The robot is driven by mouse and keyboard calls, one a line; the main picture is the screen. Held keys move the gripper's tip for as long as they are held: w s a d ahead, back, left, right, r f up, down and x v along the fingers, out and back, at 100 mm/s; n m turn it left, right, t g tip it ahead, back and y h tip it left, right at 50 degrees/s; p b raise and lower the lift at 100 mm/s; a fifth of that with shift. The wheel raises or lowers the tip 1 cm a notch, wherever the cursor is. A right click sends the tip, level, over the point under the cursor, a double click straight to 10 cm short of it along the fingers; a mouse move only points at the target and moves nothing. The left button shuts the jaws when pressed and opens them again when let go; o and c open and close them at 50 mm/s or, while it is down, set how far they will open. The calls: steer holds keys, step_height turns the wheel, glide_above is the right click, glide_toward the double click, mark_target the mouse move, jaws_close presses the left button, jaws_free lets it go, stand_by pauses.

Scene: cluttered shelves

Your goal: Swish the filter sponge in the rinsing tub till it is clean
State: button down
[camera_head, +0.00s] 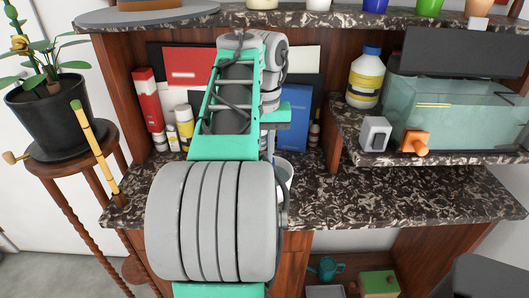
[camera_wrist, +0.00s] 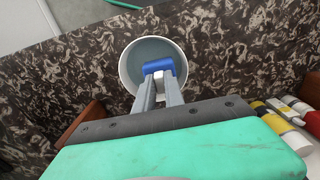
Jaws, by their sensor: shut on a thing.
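The rinsing tub (camera_wrist: 128,74) is a round white tub with greyish water inside, standing on the dark marbled counter. My gripper (camera_wrist: 160,80) reaches over the tub in the wrist view. Its fingers are shut on the blue filter sponge (camera_wrist: 157,66), which is inside the tub's rim. I cannot tell how deep the sponge is in the water. In the head view, my arm hides the gripper and the sponge. Only the right part of the tub (camera_head: 284,174) shows there, beside my arm.
A glass tank (camera_head: 455,112) stands on the raised shelf at right, with a grey box (camera_head: 375,133), an orange fitting (camera_head: 415,142) and a yellow-labelled bottle (camera_head: 366,78) near it. Books and bottles stand behind my arm. A potted plant (camera_head: 50,110) is at left. The counter's right is clear.

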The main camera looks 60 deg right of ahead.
step_height(320, 180, up, 6)
steer(key=p, duration=0.5)
steer(key=shift+r, duration=0.2)
steer(key=shift+f, duration=0.15)
